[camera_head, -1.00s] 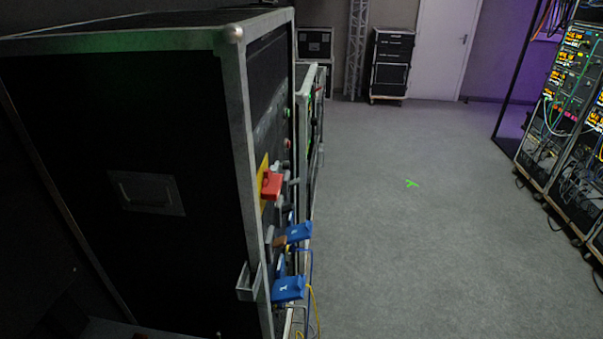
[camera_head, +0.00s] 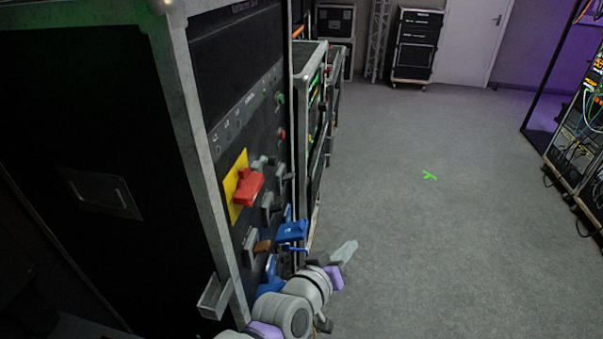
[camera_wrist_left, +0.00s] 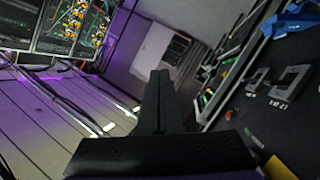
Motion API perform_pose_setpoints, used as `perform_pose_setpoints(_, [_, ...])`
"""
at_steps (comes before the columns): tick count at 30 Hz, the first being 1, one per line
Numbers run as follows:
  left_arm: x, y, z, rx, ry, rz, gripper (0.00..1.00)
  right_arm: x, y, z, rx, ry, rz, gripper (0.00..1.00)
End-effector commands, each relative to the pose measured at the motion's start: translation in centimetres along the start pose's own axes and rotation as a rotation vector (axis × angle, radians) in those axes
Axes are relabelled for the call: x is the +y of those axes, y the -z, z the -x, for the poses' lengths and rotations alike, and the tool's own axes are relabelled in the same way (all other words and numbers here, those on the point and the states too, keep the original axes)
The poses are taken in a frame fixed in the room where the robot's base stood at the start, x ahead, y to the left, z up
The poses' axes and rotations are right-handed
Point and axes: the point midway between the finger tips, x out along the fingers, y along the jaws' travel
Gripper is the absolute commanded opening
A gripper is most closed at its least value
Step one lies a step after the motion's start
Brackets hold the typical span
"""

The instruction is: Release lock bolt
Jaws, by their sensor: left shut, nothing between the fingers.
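The black flight-case rack (camera_head: 238,130) stands at the left with its panel edge-on. A red rotary handle (camera_head: 247,187) sits on a yellow plate (camera_head: 234,180). Below it are grey latch-like brackets (camera_head: 250,246), a small brown block (camera_head: 262,246) and blue connectors (camera_head: 292,232). I cannot tell which part is the lock bolt. My left gripper (camera_head: 345,250) is shut and empty, to the right of the blue connectors and apart from the panel. In the left wrist view, its closed fingers (camera_wrist_left: 160,95) point along the aisle, with grey brackets (camera_wrist_left: 288,84) to the right. My right gripper is not in view.
A metal corner bracket (camera_head: 215,297) juts from the rack's front edge. Another rack (camera_head: 313,95) stands just behind. Open grey floor (camera_head: 420,230) with a green tape mark (camera_head: 429,175) lies to the right. A cable-filled rack (camera_head: 575,150) stands at the far right.

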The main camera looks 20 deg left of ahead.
Motion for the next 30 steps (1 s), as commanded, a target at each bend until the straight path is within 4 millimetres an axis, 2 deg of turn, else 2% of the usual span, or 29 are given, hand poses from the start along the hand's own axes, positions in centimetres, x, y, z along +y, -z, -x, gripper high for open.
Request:
perform_pose_setpoints(3, [1.5, 3.9, -1.8, 0.202, -0.061, 0.164, 0.00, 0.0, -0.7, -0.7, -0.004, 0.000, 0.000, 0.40])
perform_pose_setpoints(6, [1.9, 7.1, -2.5, 0.373, -0.091, 0.308, 0.00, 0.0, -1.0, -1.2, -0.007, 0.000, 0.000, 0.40])
perform_pose_setpoints(9, [1.2, 9.7, -2.8, 0.543, -0.102, 0.451, 0.00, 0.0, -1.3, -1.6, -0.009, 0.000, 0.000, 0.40])
perform_pose_setpoints(13, [-0.8, 11.8, -2.4, 0.763, -0.087, 0.634, 0.00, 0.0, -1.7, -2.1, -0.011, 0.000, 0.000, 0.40])
perform_pose_setpoints(17, [-3.5, 12.4, -1.6, 0.975, -0.039, 0.796, 0.00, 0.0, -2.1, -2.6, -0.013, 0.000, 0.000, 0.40])
perform_pose_setpoints(21, [-6.2, 11.4, -0.3, 1.161, 0.032, 0.923, 0.00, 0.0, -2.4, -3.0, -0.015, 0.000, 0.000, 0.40])
perform_pose_setpoints(25, [-7.8, 10.3, 0.6, 1.277, 0.089, 0.990, 0.00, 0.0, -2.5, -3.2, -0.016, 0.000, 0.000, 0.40])
perform_pose_setpoints(30, [-8.7, 9.5, 1.2, 1.341, 0.125, 1.023, 0.00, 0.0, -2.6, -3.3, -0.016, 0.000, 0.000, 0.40])
